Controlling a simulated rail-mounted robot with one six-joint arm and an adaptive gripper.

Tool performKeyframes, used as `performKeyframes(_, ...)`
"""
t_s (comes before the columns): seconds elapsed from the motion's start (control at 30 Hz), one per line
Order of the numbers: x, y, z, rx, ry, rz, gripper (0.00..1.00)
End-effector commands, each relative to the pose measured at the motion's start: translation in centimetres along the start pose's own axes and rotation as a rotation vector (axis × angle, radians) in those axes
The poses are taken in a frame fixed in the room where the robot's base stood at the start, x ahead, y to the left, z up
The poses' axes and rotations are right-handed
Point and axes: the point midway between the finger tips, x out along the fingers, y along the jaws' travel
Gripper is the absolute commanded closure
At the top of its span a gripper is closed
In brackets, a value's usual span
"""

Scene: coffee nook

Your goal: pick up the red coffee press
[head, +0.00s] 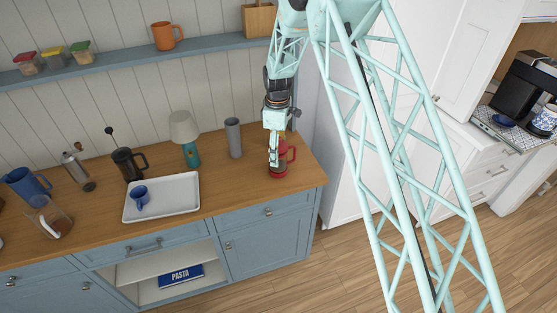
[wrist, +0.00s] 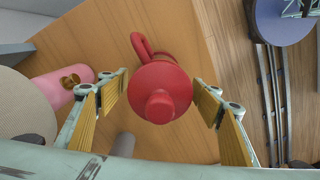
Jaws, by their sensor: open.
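The red coffee press (head: 281,172) stands upright near the right end of the wooden counter, its handle to the right; my gripper hides part of it. In the wrist view the press (wrist: 160,90) is seen from above, with its knob toward the camera and its handle at upper left. My gripper (head: 273,162) points down at the press in the head view. In the wrist view my gripper (wrist: 161,97) is open, with one finger on each side of the press and gaps showing between fingers and lid.
A grey tumbler (head: 233,138), a teal lamp (head: 187,138) and a black press (head: 127,165) stand to the left. A white tray (head: 175,198) holds a blue cup (head: 139,196). The counter's right edge is close.

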Motion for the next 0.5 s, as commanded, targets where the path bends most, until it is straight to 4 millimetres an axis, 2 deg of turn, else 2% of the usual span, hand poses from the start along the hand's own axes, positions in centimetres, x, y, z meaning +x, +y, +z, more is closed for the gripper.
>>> performKeyframes(0.23,1.2,-0.1,0.1,0.000,-0.001,-0.002,0.41)
performKeyframes(0.5,3.6,0.0,0.2,0.000,-0.001,-0.001,0.41)
